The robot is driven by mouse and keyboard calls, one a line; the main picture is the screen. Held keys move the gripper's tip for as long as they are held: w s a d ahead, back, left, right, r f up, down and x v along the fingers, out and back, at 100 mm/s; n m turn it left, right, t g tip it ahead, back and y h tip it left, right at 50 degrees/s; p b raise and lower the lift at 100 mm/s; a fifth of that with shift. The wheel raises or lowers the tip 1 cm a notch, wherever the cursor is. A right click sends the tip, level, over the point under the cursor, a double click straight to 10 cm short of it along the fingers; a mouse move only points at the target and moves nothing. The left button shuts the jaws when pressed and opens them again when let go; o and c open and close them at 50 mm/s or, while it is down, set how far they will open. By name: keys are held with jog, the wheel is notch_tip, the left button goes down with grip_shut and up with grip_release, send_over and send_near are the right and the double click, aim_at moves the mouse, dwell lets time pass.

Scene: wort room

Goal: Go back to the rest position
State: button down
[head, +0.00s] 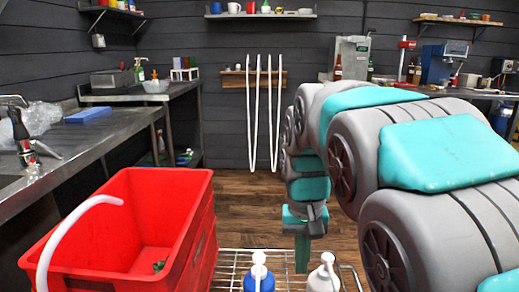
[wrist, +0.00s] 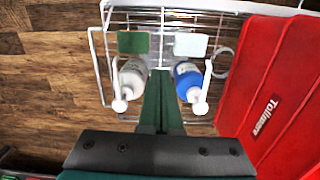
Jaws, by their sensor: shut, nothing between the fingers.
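The fingers appear between a white pump bottle (wrist: 132,78) and a blue pump bottle (wrist: 188,80). I cannot tell how far above the rack the fingertips are.
The wire rack (head: 232,262) holds the blue bottle (head: 258,280) and white bottle (head: 323,280). A red crate (head: 120,225) stands left of it, with a white tube (head: 62,228) curving over its side. Metal counters (head: 95,135) line the left. Wooden floor (head: 240,205) is open ahead.

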jog(key=s+d+f, duration=0.2)
jog(key=s+f, duration=0.1)
jog(key=s, duration=0.4)
jog(key=s+d+f, duration=0.2)
jog(key=s+f, duration=0.2)
jog(key=s, duration=0.4)
jog(key=s+d+f+n+g, duration=0.1)
jog(key=s+d+f, duration=0.1)
jog(key=s, duration=0.6)
jog(key=shift+d+f, duration=0.3)
jog(key=shift+f, duration=0.55)
